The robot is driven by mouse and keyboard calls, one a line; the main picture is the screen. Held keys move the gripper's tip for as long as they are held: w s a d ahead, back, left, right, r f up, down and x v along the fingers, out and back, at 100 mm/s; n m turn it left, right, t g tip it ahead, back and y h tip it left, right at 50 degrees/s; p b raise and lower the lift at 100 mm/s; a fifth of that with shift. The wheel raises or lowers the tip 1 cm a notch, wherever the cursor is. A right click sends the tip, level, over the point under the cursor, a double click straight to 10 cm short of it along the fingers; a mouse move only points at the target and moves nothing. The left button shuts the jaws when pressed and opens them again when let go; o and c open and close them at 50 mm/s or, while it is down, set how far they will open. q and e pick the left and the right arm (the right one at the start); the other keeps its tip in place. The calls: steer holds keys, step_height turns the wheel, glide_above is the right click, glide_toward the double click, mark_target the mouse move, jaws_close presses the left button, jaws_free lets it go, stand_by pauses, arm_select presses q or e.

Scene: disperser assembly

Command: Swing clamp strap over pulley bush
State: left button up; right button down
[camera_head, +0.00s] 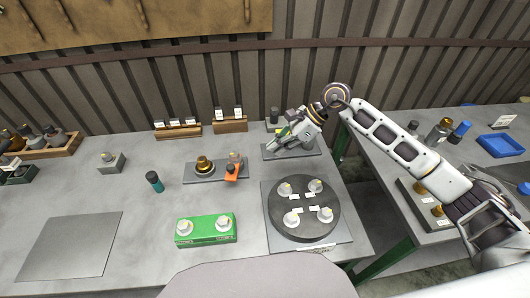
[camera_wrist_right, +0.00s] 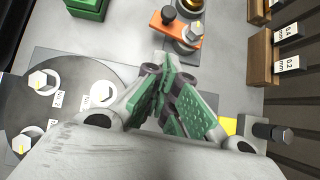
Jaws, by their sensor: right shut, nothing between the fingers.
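The orange clamp strap (camera_head: 232,174) sits on a grey fixture plate (camera_head: 215,177) in the head view, to the right of the brass pulley bush (camera_head: 203,165). A silver bolt or nut stands at the strap. In the wrist view the strap (camera_wrist_right: 183,47) is at the top, with a black knob at one end, and the brass bush (camera_wrist_right: 189,6) is partly cut off beyond it. The strap lies beside the bush, not over it. My right gripper (camera_head: 271,144) is shut and empty, right of the strap and apart from it. Its green-padded fingers (camera_wrist_right: 170,72) fill the middle of the wrist view. My left gripper is not in view.
A dark round disc (camera_head: 304,232) with several white-based bolts is in front of my right gripper. A green block (camera_head: 206,230) with two bolts stands front left of it. A teal-and-black bottle (camera_head: 154,182) is left of the fixture. Wooden label blocks (camera_head: 230,124) stand behind.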

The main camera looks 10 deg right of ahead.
steer(key=p, duration=0.2)
glide_toward(236, 173)
step_height(236, 173, down, 3)
steer(key=shift+w+a+f, duration=0.1)
steer(key=shift+a+f, duration=0.05)
steer(key=shift+a, duration=0.45)
steer(key=shift+w+a+f, duration=0.1)
steer(key=shift+a+f, duration=0.05)
steer(key=shift+a, duration=0.5)
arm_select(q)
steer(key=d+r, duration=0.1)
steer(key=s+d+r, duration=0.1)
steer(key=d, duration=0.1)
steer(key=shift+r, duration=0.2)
arm_select(e)
steer(key=shift+a, duration=0.25)
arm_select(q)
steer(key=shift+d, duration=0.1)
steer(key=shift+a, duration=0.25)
arm_select(e)
steer(key=shift+s+f, duration=0.1)
steer(key=shift+a+m, duration=0.15)
steer(key=shift+m, duration=0.15)
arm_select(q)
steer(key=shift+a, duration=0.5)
arm_select(e)
steer(key=shift+t, duration=0.3)
